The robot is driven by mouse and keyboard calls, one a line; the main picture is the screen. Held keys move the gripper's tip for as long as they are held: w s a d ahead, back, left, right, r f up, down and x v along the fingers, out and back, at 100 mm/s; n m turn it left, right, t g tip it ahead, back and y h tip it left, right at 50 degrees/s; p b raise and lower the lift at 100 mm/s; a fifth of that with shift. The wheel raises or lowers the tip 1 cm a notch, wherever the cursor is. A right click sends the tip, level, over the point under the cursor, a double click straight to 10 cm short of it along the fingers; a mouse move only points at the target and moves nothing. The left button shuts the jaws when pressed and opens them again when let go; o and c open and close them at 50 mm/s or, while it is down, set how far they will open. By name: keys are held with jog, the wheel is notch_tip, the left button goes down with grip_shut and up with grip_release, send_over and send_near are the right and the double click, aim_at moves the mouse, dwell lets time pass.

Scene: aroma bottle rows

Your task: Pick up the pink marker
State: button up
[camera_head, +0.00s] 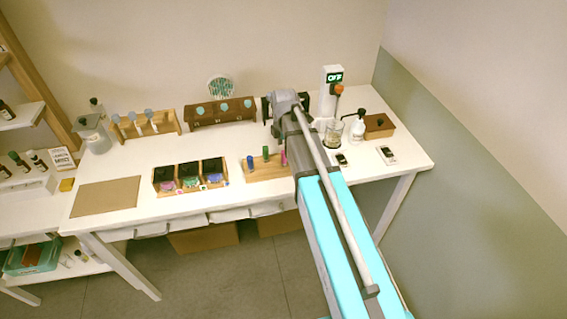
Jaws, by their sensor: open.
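The pink marker (283,158) stands upright at the right end of a wooden holder (262,174) on the white table, right beside my arm in the picture. A green marker (265,152) and a blue marker (250,163) stand in the same holder to its left. My gripper (285,107) is at the far end of my arm, above the table and higher in the picture than the markers. It is open, and I see nothing held in it. Its fingertips are partly hidden by my wrist. My arm covers the holder's right edge.
A wooden box with dark compartments (155,174) stands left of the holder. A tube rack (178,122) and a brown box (190,115) stand behind. A glass beaker (333,134), a white bottle (357,130) and a white device (331,80) stand right. A brown mat (105,196) lies left.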

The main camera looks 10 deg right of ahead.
aim_at(284, 161)
jog(key=shift+f, duration=0.15)
jog(key=f+b, duration=0.3)
jog(key=shift+s+a, duration=0.1)
jog(key=shift+s, duration=0.25)
jog(key=shift+f+b, duration=1)
jog(key=shift+b, duration=0.1)
grip_shut()
